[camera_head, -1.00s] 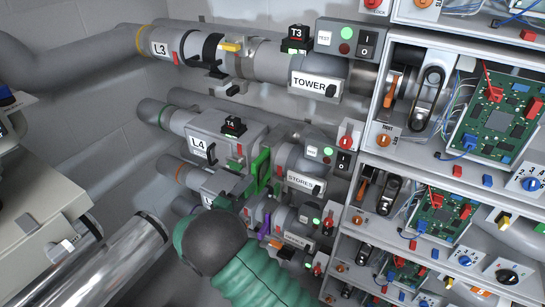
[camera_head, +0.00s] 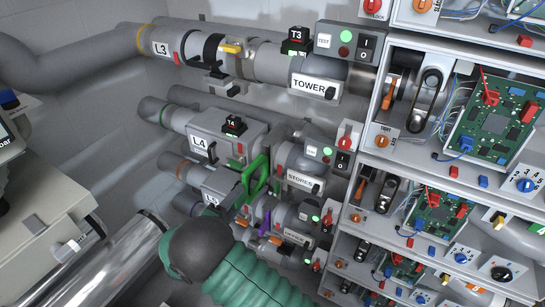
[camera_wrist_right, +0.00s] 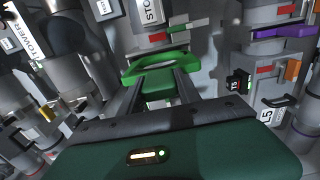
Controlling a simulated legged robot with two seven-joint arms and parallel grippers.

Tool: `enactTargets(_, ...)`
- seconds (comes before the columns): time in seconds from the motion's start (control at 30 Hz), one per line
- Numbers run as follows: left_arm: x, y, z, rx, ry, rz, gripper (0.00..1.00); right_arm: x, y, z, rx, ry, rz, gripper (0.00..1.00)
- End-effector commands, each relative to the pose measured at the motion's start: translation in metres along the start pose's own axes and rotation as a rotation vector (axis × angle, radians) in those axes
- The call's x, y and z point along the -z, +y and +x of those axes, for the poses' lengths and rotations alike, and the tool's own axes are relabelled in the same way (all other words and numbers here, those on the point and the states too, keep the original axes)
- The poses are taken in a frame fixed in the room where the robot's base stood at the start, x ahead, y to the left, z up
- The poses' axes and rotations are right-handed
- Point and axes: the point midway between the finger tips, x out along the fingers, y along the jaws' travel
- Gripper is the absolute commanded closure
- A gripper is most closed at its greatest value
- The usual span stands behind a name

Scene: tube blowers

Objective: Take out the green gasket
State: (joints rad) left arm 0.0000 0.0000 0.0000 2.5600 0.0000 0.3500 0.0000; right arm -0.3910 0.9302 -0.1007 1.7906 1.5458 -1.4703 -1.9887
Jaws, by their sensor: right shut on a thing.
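The green gasket (camera_head: 256,177) is beside the L4 pipe, left of the STORES unit (camera_head: 300,180) in the head view. In the right wrist view the gasket (camera_wrist_right: 160,66) is a flat green loop with a tab between my fingers. My right gripper (camera_wrist_right: 157,92) is shut on that tab. In the head view the right gripper (camera_head: 241,208) is mostly hidden behind my grey wrist and green sleeve. The gasket looks tilted in front of the pipework. I cannot tell whether its edge still touches the pipe joint. My left gripper is not in view.
The L4 valve block (camera_head: 212,137) stands left of the gasket. A purple gasket (camera_head: 265,221) sits in the lower pipe line. Shelves with circuit boards (camera_head: 497,120) fill the right side. A large shiny pipe (camera_head: 135,260) lies at lower left.

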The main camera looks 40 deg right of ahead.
Motion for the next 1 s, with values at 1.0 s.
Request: enactTargets(1.0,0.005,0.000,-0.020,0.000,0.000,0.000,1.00,0.000,0.000,-0.062,-0.002,-0.002,0.000,1.00)
